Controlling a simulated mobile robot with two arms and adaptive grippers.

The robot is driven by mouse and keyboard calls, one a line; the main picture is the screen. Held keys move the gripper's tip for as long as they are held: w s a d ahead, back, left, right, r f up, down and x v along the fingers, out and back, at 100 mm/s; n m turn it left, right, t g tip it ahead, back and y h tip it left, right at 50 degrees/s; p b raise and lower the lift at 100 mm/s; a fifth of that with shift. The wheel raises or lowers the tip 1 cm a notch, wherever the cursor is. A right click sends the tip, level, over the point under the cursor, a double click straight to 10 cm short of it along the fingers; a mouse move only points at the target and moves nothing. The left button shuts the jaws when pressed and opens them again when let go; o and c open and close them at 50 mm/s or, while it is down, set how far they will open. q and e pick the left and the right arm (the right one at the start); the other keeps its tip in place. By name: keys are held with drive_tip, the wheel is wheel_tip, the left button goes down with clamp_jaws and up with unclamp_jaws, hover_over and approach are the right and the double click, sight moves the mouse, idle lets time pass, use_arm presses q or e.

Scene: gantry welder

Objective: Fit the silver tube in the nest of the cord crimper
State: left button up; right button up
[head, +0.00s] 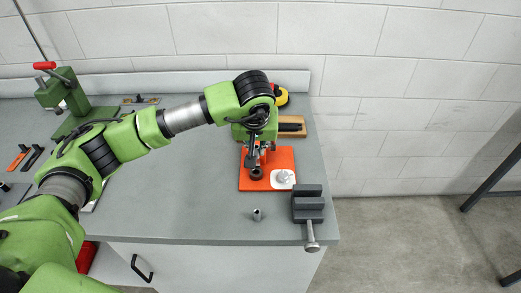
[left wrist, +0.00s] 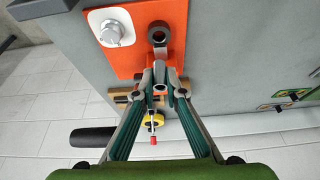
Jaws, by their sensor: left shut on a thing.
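My left gripper (head: 259,149) reaches over the orange base plate (head: 249,183) of what looks like the cord crimper. In the left wrist view the gripper (left wrist: 160,79) is shut on a small silver piece (left wrist: 159,88), apparently the silver tube, mostly hidden between the fingertips. A dark ring (left wrist: 158,32), perhaps the nest, stands on the plate just beyond the fingertips; it also shows in the head view (head: 256,173). I cannot tell whether the held piece touches the crimper. Another small grey tube-like piece (head: 257,214) stands on the bench in front of the plate. My right gripper is not in view.
A white pad with a silver knob (head: 283,177) sits on the plate's right side. A dark grey vise (head: 308,205) stands at the bench's front right corner. Behind are a wooden board (head: 298,119) and a yellow item (head: 283,97). A green press (head: 63,92) stands far left.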

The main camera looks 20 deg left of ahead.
use_arm(q)
drive_tip(key=shift+w+a+f, duration=0.1)
drive_tip(key=shift+f, duration=0.6)
wheel_tip(320, 180, down, 2)
drive_tip(key=shift+f+b, duration=0.1)
drive_tip(key=shift+b, duration=0.6)
drive_tip(key=shift+f+b, duration=0.55)
drive_tip(key=shift+f, duration=0.65)
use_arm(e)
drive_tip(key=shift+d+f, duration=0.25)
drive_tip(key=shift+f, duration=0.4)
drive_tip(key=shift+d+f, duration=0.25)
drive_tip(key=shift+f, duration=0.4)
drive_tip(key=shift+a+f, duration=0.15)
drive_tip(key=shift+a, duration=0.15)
use_arm(q)
drive_tip(key=shift+f+b, duration=0.25)
drive_tip(key=shift+b, duration=0.25)
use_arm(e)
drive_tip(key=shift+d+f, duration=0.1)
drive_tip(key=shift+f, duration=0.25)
use_arm(q)
drive_tip(key=shift+r, duration=0.3)
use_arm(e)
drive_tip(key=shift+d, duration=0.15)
use_arm(q)
drive_tip(key=shift+f+b, duration=0.4)
drive_tip(key=shift+b, duration=0.05)
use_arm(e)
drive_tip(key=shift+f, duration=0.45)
